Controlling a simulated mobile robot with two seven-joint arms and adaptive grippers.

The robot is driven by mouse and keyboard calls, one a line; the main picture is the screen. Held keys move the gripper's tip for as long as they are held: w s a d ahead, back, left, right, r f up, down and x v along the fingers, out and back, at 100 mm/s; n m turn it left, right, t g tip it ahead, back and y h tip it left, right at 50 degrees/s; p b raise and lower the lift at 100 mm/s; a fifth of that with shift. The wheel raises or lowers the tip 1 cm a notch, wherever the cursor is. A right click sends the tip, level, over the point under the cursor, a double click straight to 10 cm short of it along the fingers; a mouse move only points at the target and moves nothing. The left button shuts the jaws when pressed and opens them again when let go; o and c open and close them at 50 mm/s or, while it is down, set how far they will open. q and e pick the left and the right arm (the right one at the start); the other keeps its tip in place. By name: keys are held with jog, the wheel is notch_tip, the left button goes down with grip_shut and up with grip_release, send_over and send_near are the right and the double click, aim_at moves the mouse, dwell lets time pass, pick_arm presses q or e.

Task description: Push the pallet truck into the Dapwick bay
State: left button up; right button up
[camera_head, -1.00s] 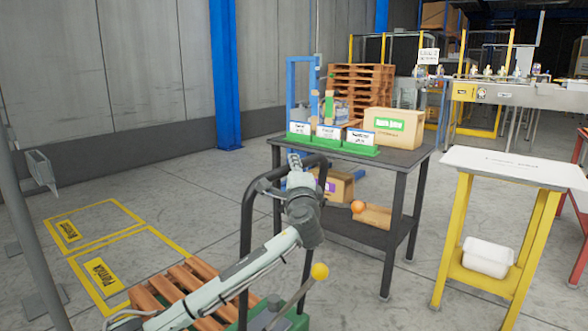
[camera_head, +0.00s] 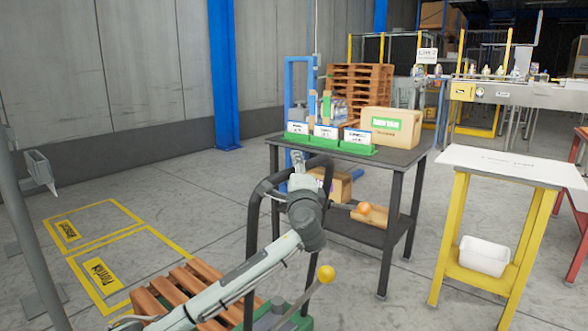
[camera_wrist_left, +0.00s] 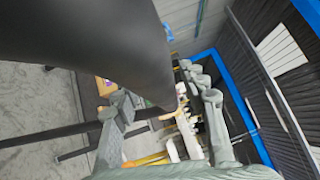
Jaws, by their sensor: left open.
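The pallet truck has a black loop handle (camera_head: 251,215), a green body (camera_head: 295,322) and a lever with a yellow knob (camera_head: 326,273). Wooden pallet slats (camera_head: 185,283) lie in front of it, partly behind my left arm. My left gripper (camera_head: 296,163) is open at the top of the handle loop. In the left wrist view, the dark handle bar (camera_wrist_left: 110,40) reaches towards the open left gripper (camera_wrist_left: 160,112); I cannot tell whether they touch. Two yellow-outlined bays, a far one (camera_head: 95,207) and a near one (camera_head: 120,240), lie left of the truck.
A dark table (camera_head: 400,160) with a carton (camera_head: 390,128) and green-based signs stands just right of the handle. A yellow-legged stand (camera_head: 515,165) is farther right. A grey pole (camera_head: 32,250) rises at the left edge. Floor between truck and wall is clear.

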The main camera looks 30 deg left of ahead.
pick_arm(q)
jog(key=v, duration=1.1)
jog(key=shift+s, duration=0.2)
jog(key=shift+d+f, duration=0.1)
jog(key=shift+d, duration=0.05)
